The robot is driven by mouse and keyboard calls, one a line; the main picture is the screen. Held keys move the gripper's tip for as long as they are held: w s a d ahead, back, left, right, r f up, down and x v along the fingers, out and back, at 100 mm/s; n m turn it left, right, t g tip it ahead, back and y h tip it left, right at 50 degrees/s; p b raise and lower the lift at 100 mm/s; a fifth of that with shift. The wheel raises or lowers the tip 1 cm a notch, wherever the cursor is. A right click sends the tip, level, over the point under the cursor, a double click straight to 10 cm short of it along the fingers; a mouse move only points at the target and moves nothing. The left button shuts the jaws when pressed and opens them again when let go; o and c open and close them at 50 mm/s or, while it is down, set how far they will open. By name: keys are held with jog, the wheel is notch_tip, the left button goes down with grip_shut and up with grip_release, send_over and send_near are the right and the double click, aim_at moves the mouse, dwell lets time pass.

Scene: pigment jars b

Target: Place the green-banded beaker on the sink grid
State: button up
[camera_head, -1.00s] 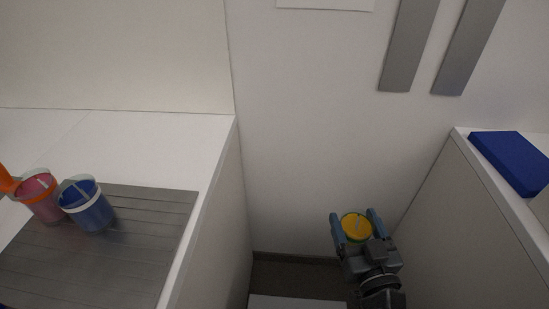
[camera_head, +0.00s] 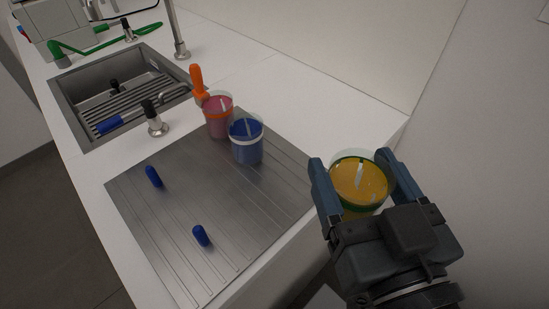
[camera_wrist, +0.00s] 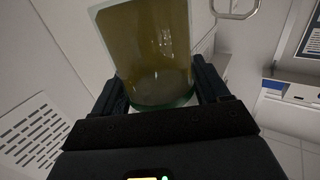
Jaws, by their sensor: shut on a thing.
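The green-banded beaker (camera_head: 359,184) holds yellow-orange content and is upright in the head view. My gripper (camera_head: 366,186) is shut on it, one finger on each side, held off the right edge of the counter. In the wrist view the beaker (camera_wrist: 152,50) fills the space between the fingers. The sink grid (camera_head: 125,108) is a set of grey bars inside the sink basin (camera_head: 87,78) at the upper left. A brush-like tool with a blue end (camera_head: 122,121) lies across the basin's near side.
A beaker with pink content (camera_head: 217,118) and one with blue content (camera_head: 247,143) stand on the ribbed steel drainboard (camera_head: 215,190), between my gripper and the sink.

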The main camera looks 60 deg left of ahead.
jog(key=shift+s+a+f+p, duration=0.35)
jog(key=shift+s+a+f, duration=0.2)
jog(key=shift+a+f, duration=1.2)
jog(key=shift+s+a+f+p, duration=0.3)
jog(key=shift+s+a+f, duration=0.2)
jog(key=shift+a+f, duration=1.25)
jog(key=shift+s+a+f+p, duration=0.35)
jog(key=shift+s+a+f, duration=0.2)
jog(key=shift+a+f, duration=1.2)
jog(key=shift+d+f, duration=0.1)
jog(key=shift+f, duration=0.1)
jog(key=o, duration=1.1)
jog(key=shift+r, duration=0.1)
jog(key=shift+r, duration=0.2)
jog(key=b+v, duration=0.4)
jog(key=v, duration=0.8)
